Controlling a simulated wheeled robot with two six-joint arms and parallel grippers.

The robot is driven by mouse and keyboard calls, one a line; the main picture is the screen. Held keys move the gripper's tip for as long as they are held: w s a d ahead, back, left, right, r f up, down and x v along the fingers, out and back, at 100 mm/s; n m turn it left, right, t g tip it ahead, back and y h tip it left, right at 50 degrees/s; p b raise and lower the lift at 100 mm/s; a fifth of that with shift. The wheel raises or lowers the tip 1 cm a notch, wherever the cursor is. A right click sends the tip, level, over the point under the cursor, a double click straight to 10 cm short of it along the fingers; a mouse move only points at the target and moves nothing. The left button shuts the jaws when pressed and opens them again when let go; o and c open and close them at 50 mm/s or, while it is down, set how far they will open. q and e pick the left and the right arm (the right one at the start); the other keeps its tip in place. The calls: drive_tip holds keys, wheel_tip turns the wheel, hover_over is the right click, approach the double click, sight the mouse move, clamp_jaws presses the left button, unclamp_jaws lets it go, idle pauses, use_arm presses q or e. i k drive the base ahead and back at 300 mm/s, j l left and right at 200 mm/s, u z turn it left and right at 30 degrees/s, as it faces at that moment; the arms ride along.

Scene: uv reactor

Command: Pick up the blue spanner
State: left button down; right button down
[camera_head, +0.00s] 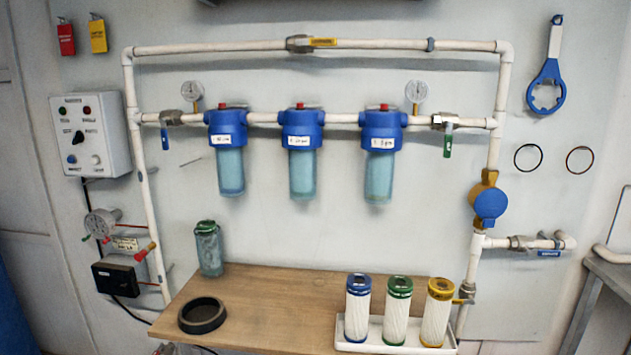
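The blue spanner (546,88) hangs on the wall at the upper right. It has a blue ring-shaped head at the bottom and a pale handle going up to a blue top end. It hangs upright, with the ring open in the middle. Nothing covers it. Neither of my grippers shows in the head view.
A wooden table (270,300) holds a white tray (396,346) with three cartridges. A grey bench (612,274) stands at the lower right.

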sight(550, 69)
drive_tip(key=z, duration=1.3)
drive_tip(key=u, duration=0.2)
drive_tip(key=i+l+u, duration=0.15)
drive_tip(key=l+u, duration=0.45)
drive_tip(key=i+l+u, duration=0.15)
drive_tip(key=l+u, duration=0.15)
